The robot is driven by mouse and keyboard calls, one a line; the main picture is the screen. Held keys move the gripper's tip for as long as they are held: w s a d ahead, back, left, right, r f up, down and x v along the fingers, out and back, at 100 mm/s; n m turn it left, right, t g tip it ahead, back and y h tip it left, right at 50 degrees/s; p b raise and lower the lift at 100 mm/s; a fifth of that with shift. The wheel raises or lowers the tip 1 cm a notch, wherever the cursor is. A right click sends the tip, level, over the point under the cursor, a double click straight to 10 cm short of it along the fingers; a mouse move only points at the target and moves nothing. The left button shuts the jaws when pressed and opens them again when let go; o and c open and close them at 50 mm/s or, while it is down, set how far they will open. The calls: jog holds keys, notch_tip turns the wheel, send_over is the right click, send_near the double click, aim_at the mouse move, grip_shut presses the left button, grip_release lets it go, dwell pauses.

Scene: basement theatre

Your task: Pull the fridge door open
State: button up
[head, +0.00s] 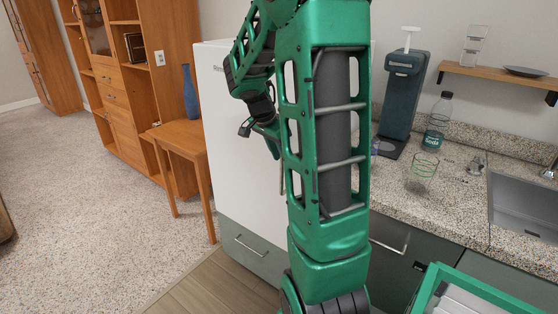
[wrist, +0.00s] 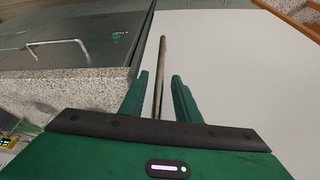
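The white fridge door (head: 235,150) stands upright behind my arm in the head view and looks shut. It fills much of the right side of the wrist view (wrist: 235,70). Its slim rod handle (wrist: 162,65) runs between the two green fingers of my gripper (wrist: 160,75) in the wrist view. The fingers are apart, with a gap on each side of the handle, so my gripper is open and not clamped on it. In the head view my arm hides much of the door, and only a sliver of the handle (head: 281,176) shows.
A wooden side table (head: 185,135) with a blue vase (head: 190,95) stands left of the fridge. A speckled counter (head: 395,180) with a dispenser, bottle, glass and sink (head: 525,205) lies to the right. A grey drawer front (head: 250,245) is below the door.

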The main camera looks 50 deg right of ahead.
jog(key=shift+x, duration=0.9)
grip_shut()
